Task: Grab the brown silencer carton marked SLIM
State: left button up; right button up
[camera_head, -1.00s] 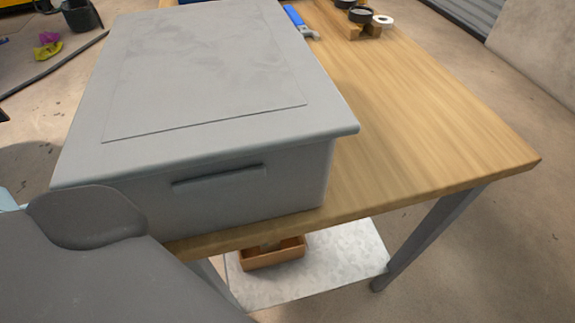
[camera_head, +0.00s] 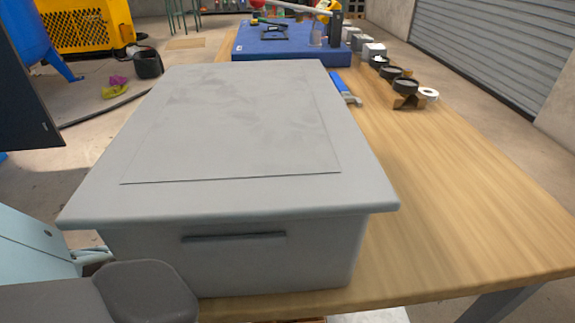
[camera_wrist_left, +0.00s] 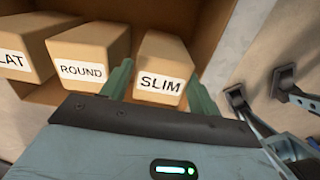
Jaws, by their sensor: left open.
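The brown carton marked SLIM (camera_wrist_left: 164,58) shows in the left wrist view, in an open-fronted brown compartment, its white label facing me. My left gripper (camera_wrist_left: 159,74) is open, with one green finger on each side of that carton's near end. I cannot tell whether the fingers touch it. A brown carton marked ROUND (camera_wrist_left: 88,55) stands to its left, close to the left finger. Another carton (camera_wrist_left: 25,50), its label cut off to "LAT", is further left. The head view shows neither the cartons nor a gripper. My right gripper is not in view.
In the head view a grey lidded box (camera_head: 225,215) covers the near left of the wooden table (camera_head: 470,200). A blue case (camera_head: 275,45) and tape rolls (camera_head: 404,86) lie further back. Dark brackets (camera_wrist_left: 238,98) show right of the gripper in the wrist view.

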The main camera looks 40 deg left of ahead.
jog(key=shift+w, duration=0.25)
pick_arm(q)
jog(key=shift+f, duration=0.25)
notch_tip(320, 180, down, 5)
jog(key=shift+s+r+b, duration=0.1)
jog(key=shift+s+b, duration=0.05)
jog(key=shift+b, duration=1.1)
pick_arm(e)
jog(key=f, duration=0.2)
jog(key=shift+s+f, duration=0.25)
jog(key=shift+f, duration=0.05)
pick_arm(q)
jog(key=shift+c, duration=0.4)
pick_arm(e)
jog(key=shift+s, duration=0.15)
